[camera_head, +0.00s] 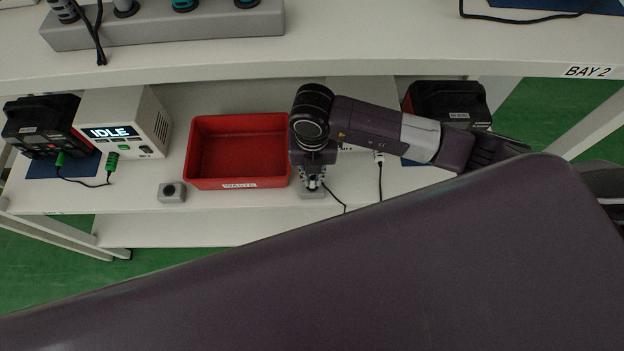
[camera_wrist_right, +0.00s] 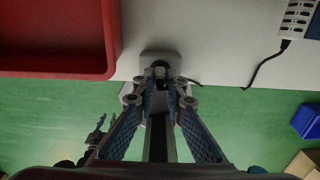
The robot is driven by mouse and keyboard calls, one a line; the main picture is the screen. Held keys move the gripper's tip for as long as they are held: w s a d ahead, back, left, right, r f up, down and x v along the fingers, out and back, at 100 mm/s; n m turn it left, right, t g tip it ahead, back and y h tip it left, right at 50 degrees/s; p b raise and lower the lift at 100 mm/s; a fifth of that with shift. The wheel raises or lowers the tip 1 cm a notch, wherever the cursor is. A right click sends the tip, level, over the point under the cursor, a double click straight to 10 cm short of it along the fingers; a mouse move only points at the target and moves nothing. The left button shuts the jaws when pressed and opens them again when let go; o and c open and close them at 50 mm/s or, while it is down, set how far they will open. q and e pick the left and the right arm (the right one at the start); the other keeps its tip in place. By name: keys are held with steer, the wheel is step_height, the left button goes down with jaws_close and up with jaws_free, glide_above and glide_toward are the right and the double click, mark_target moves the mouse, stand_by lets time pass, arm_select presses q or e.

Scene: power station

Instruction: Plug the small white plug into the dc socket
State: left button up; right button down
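My right gripper (camera_head: 314,183) points down over a small grey block (camera_head: 312,195) on the lower shelf. In the right wrist view its fingertips (camera_wrist_right: 161,82) are close together on both sides of a small plug-like piece, pale on top and dark below, at the grey block (camera_wrist_right: 147,56). The gripper looks shut on this piece; the fingers hide much of it. A thin black cable (camera_wrist_right: 190,81) leads off to the right. Another grey block with a dark round hole (camera_head: 172,191), perhaps the dc socket, stands left of the red bin.
A red waste bin (camera_head: 238,182) stands between the grey blocks. A white IDLE box (camera_head: 152,132) and black unit (camera_head: 40,128) with green plugs stand left; another black unit (camera_head: 446,100) stands right. A power strip (camera_head: 165,29) lies on the upper shelf. The shelf's front edge is close.

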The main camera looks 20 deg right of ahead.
mark_target(312, 179)
steer(key=shift+r+p, duration=2.3)
steer(key=shift+r, duration=0.7)
